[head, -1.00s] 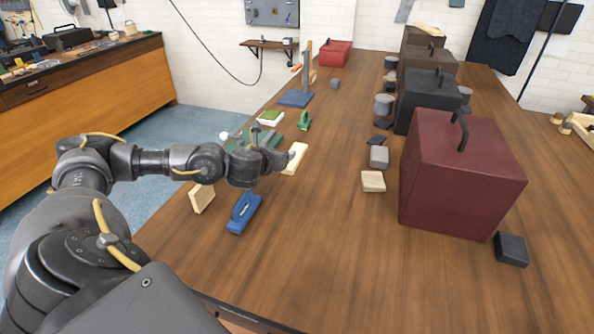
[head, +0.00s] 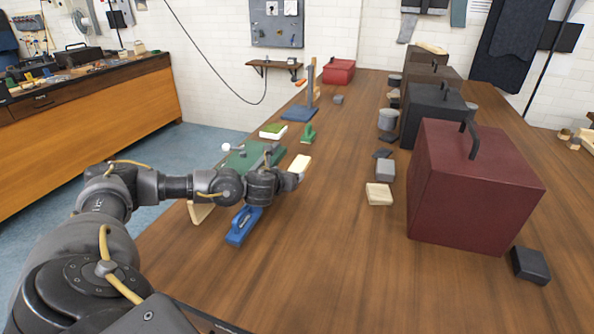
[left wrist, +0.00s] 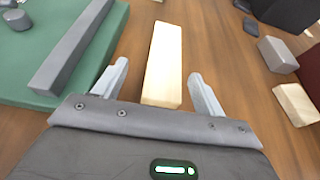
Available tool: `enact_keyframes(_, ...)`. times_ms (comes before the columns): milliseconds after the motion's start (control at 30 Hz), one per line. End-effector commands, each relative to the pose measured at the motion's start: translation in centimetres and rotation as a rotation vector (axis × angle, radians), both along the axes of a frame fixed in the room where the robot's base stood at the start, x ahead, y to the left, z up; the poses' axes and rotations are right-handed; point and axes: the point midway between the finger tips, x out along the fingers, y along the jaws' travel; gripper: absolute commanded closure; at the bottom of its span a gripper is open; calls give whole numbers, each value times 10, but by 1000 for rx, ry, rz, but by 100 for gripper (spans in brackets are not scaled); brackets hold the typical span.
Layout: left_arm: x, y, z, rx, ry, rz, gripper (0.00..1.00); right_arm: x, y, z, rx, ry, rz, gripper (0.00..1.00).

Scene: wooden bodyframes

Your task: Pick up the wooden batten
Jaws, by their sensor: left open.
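The wooden batten (head: 301,163) is a pale, straight block lying on the brown workbench. In the left wrist view the batten (left wrist: 165,58) points away from me, its near end between my open fingers. My left gripper (left wrist: 158,71) is open and empty, with one finger on each side of the batten and visible gaps to both. In the head view the left gripper (head: 297,178) is at the near end of the batten, and the wrist hides part of the surroundings. My right gripper is not in view.
A green board with a grey bar (left wrist: 62,55) lies close left of the batten. A blue tool (head: 242,226) and a pale block (head: 200,211) sit nearer. Small blocks (head: 379,194) and a dark red box (head: 465,195) stand right. Bench between is clear.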

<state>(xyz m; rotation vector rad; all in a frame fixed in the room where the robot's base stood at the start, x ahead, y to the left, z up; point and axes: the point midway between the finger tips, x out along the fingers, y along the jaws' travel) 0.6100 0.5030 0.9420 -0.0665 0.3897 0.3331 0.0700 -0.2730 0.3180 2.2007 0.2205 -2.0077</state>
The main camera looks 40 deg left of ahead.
Motion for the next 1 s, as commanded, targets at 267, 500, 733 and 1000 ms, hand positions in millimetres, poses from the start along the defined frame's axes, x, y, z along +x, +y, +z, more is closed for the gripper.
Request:
enact_keyframes(267, 22, 0, -5, -1, 0, -1, 29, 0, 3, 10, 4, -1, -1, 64)
enact_keyframes(500, 46, 8, -18, 0, 0, -1, 29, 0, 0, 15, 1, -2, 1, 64)
enact_keyframes(733, 48, 8, -20, 0, 0, -2, 29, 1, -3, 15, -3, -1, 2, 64)
enact_keyframes(1000, 48, 8, -20, 0, 0, -2, 58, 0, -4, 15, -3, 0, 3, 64)
